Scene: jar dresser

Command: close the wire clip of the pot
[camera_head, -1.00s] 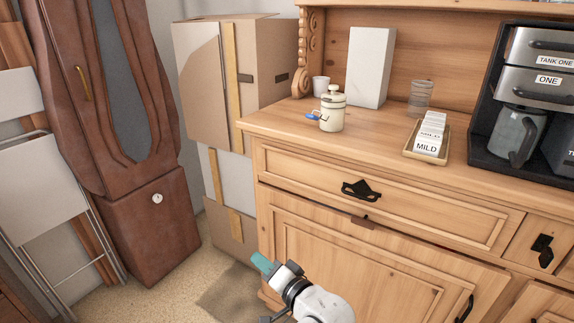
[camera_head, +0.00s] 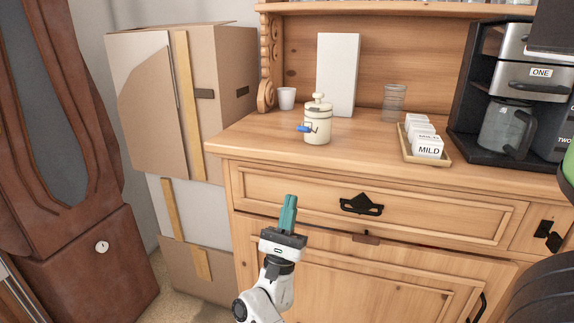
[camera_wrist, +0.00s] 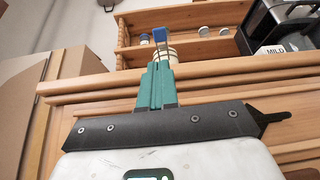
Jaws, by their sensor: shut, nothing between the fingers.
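The cream lidded pot (camera_head: 318,122) stands upright on the dresser top, near its left front corner. Its wire clip carries a blue tab (camera_head: 304,127) that sticks out to the left of the pot. My gripper (camera_head: 289,200) is shut and empty, its teal fingers pointing up in front of the drawer, below the dresser top and apart from the pot. In the wrist view my fingers (camera_wrist: 157,82) point toward the pot (camera_wrist: 168,56) and cover part of it. The blue tab (camera_wrist: 160,36) shows just beyond the fingertips. Whether the clip's wire touches the lid is too small to tell.
A white cup (camera_head: 286,98) and a tall white box (camera_head: 338,75) stand behind the pot. A glass (camera_head: 394,100), a tray (camera_head: 432,160) of cards and a coffee machine (camera_head: 500,110) are to the right. Cardboard boxes (camera_head: 150,110) stand left. The dresser's front edge lies between gripper and pot.

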